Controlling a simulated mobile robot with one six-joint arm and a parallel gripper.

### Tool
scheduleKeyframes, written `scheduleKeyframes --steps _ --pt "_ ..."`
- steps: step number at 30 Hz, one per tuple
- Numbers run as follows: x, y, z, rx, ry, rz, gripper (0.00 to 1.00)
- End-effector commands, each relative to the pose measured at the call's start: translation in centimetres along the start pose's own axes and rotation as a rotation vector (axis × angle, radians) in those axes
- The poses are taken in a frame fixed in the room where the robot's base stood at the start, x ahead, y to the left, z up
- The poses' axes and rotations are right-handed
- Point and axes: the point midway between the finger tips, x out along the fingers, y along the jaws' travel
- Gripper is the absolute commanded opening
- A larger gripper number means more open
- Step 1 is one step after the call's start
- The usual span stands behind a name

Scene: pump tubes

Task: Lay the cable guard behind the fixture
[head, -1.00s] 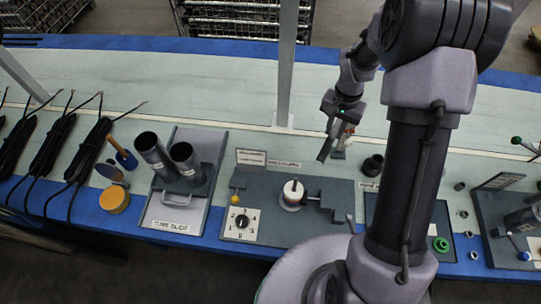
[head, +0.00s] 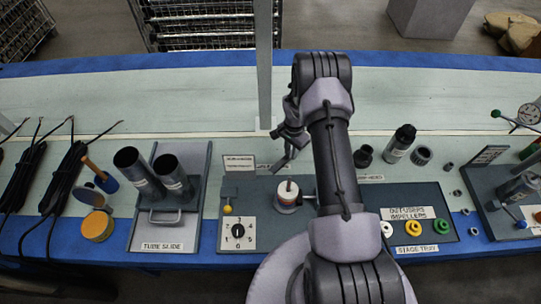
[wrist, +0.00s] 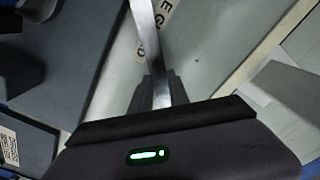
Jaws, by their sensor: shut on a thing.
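My gripper (head: 288,152) is over the bench just behind the fixture (head: 232,207), shut on a narrow metal strip, which I take to be the cable guard. In the wrist view the silver strip (wrist: 147,35) runs from between the dark fingers (wrist: 155,92) to the top edge of the picture. The fixture carries a round white holder (head: 287,197) and a dial panel. A white label lies under the strip, partly covered; only "E G" reads in the wrist view. I cannot tell whether the strip touches the bench.
A pale post (head: 264,70) stands behind. The tube slide (head: 165,230) with two dark tubes is left; the stage tray (head: 457,228) is right. The bench farther back is mostly clear.

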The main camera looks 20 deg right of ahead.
Motion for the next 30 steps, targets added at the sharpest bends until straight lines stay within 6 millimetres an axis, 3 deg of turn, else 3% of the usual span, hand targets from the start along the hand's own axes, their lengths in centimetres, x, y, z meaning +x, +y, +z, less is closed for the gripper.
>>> scheduleKeyframes --steps 3,10,15,17,27,28,30 --pt "-0.3 -1.7 1.4 -0.006 0.004 -0.004 0.0" --pt "-0.3 -3.2 3.0 -0.006 0.004 -0.004 0.0" --pt "-0.2 -5.7 5.5 -0.008 0.003 -0.005 0.0" --pt "1.1 -5.4 5.3 -0.003 0.002 -0.003 0.0" --pt "1.2 -5.4 5.2 -0.003 0.003 -0.003 0.0" --pt "1.1 -5.4 5.2 -0.003 0.003 -0.003 0.27" --pt "1.0 -5.4 5.2 -0.003 0.003 -0.003 0.41"
